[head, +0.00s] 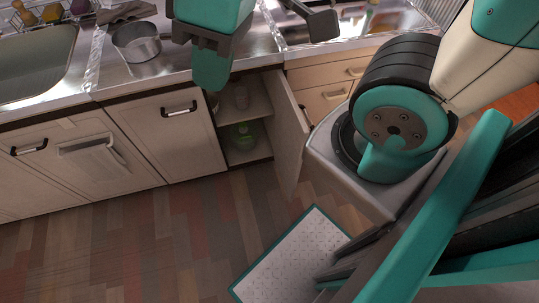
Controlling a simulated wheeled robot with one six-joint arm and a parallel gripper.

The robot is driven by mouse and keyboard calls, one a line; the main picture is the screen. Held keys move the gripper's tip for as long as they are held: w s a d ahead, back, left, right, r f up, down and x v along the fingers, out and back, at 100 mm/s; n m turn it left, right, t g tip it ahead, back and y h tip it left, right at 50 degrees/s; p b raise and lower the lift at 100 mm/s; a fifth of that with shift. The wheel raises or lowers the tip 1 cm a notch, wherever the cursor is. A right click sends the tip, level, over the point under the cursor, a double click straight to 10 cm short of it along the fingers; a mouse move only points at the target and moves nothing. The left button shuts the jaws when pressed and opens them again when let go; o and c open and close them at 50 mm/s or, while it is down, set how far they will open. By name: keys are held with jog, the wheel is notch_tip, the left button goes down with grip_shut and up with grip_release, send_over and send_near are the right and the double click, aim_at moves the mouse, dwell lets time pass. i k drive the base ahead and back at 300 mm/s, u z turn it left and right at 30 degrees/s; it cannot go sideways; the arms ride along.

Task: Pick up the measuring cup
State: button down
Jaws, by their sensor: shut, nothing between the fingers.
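In the open cabinet below, a green container (244,136) sits on the lower level and a small pale object (241,97) stands on the shelf. That pale object is too small to identify.
The cabinet door (289,130) stands open into the room. The sink (35,65) is at the left, with a rack of colourful items (50,13) behind it. A dark-handled pan (315,20) lies at the right.

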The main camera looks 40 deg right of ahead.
aim_at(241, 93)
jog(key=u, duration=2.7)
jog(key=k, duration=1.55)
jog(key=z, duration=2.15)
